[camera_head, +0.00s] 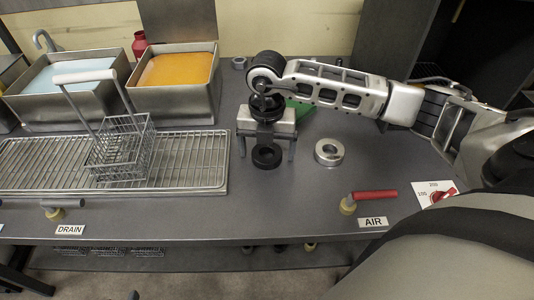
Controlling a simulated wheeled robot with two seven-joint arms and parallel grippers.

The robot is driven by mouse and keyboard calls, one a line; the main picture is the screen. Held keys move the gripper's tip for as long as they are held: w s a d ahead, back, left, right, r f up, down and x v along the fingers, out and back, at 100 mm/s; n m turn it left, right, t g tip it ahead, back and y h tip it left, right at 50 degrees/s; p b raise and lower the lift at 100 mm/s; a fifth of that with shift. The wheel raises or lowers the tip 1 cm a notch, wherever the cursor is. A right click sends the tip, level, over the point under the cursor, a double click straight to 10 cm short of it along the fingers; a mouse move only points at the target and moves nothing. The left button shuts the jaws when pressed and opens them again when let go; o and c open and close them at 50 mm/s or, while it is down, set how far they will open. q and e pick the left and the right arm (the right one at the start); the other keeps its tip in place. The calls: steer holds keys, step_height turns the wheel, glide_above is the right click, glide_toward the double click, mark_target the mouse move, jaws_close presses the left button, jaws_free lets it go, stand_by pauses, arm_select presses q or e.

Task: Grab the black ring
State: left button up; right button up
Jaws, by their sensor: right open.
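The black ring (267,156) lies flat on the grey bench, in the middle of the camera_head view. My right gripper (266,150) comes down over it from the right-hand arm. Its two fingers are spread, one on each side of the ring, and seem apart from it. The gripper body hides what lies directly behind it. My left gripper is not in view.
A silver ring (329,152) lies close to the right of the black ring. A wire basket (122,150) stands on a metal rack (190,160) to the left. Two tanks, one with orange liquid (178,68), stand behind. A red-handled air valve (374,194) is at the front edge.

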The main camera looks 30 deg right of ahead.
steer(key=c, duration=1.5)
steer(key=shift+o, duration=0.2)
steer(key=shift+r, duration=0.1)
